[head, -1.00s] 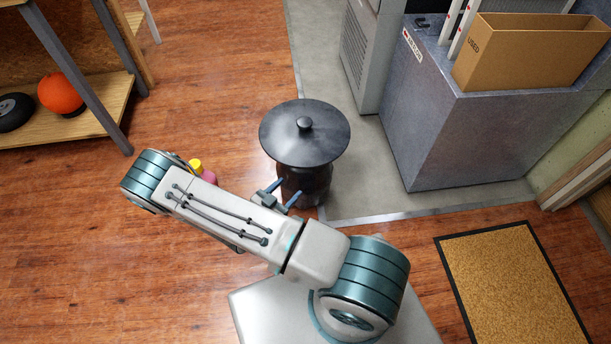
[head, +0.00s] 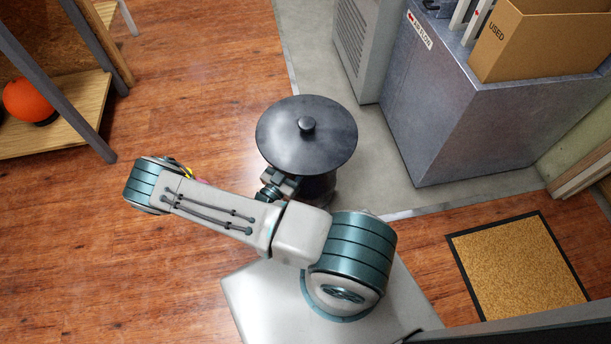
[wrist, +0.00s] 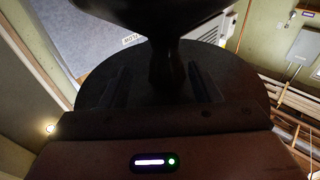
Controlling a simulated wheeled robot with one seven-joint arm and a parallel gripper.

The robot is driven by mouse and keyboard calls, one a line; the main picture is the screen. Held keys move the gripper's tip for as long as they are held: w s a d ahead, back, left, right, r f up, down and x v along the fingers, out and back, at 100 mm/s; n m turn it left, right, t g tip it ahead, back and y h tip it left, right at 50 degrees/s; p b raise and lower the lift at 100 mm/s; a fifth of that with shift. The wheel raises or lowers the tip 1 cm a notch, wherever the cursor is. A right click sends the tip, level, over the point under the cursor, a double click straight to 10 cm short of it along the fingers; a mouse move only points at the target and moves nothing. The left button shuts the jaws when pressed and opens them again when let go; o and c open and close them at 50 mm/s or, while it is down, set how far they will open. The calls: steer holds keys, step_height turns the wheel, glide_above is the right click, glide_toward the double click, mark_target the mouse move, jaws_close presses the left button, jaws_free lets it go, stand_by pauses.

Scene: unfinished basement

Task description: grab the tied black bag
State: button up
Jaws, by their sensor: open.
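The tied black bag (head: 318,188) stands on the floor in the head view. It shows as a dark upright form with a wide round black top and a small knob; much of its body is hidden under that top and behind my arm. My gripper (wrist: 165,88) is open in the wrist view, one finger on each side of the bag's narrow dark neck (wrist: 168,55). Contact cannot be made out in the dark picture. In the head view my gripper (head: 278,185) is at the left edge of the bag, its fingertips hidden under the round top.
A grey metal cabinet (head: 450,130) with a cardboard box (head: 540,45) on it stands at the right. A tan mat (head: 520,265) lies at lower right. A wooden shelf (head: 60,120) with an orange ball (head: 25,101) stands at left. Wood floor is clear at left.

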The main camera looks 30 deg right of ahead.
steer(key=shift+x, duration=1.1)
steer(key=x, duration=0.1)
steer(key=b+x, duration=0.1)
steer(key=x, duration=0.1)
steer(key=b+x, duration=0.1)
steer(key=shift+w+d+f, duration=0.15)
steer(key=shift+w+f, duration=0.05)
steer(key=shift+w, duration=0.25)
steer(key=shift+w+d+r, duration=0.15)
steer(key=shift+w+d, duration=0.05)
steer(key=shift+d, duration=0.15)
jaws_close()
